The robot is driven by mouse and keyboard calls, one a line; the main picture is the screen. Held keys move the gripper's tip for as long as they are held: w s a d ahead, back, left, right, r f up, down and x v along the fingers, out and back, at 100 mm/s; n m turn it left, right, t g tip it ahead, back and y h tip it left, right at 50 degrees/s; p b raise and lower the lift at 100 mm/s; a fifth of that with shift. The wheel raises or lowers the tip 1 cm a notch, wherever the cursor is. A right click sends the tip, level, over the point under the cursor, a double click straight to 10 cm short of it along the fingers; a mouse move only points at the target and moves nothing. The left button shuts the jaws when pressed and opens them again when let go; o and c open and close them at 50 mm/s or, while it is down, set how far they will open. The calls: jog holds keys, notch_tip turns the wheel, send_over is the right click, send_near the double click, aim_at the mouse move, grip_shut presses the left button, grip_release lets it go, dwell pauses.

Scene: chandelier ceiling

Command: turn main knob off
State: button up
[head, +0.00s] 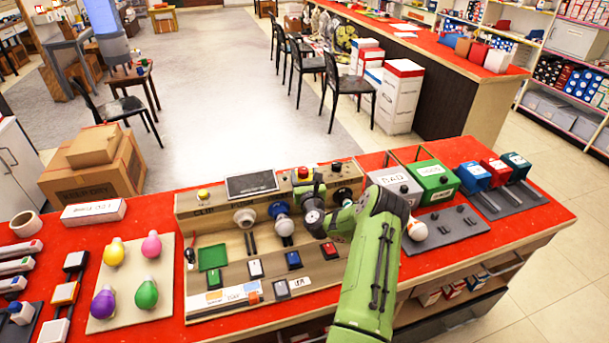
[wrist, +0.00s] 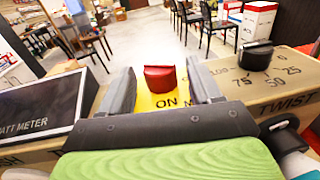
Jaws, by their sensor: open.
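The main knob (wrist: 160,79) is red and sits on a yellow plate with "ON" printed on it. In the head view the red knob (head: 303,173) is at the back of the wooden light-bulb panel (head: 187,206). My gripper (wrist: 160,66) is open, with one grey finger on each side of the red knob in the wrist view. There is a gap between each finger and the knob in the picture; I cannot tell how deep the fingers reach. In the head view my green arm hides part of the panel and most of the gripper.
A black dial knob (wrist: 257,55) with numbers around it is right of the red knob. The dark watt meter screen (wrist: 38,108) is to its left. Bulbs on a board (head: 130,285), a grey box (head: 395,184) and a green box (head: 433,180) stand on the red counter.

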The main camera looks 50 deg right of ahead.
jog(key=c, duration=1)
jog(key=shift+s+d+f+n+t+y+b, duration=0.15)
jog(key=shift+n+t+y+b, duration=0.25)
jog(key=shift+b, duration=0.2)
jog(key=shift+d+f+n+t+y+b, duration=0.1)
jog(key=shift+d+n+t+y+b, duration=0.15)
jog(key=shift+y+b, duration=0.3)
jog(key=shift+r+n+t+y+b, duration=0.1)
jog(key=shift+n+t+y+b, duration=0.4)
jog(key=shift+n+y, duration=0.55)
jog(key=shift+r+n+t+y+b, duration=0.1)
jog(key=shift+n+t+y+b, duration=0.35)
jog(key=shift+y, duration=0.85)
jog(key=o, duration=1)
jog(key=shift+s, duration=0.1)
jog(key=v, duration=1.5)
jog(key=shift+s+r+p, duration=0.2)
jog(key=shift+s+p, duration=0.15)
jog(key=shift+p, duration=0.05)
jog(key=shift+a, duration=0.1)
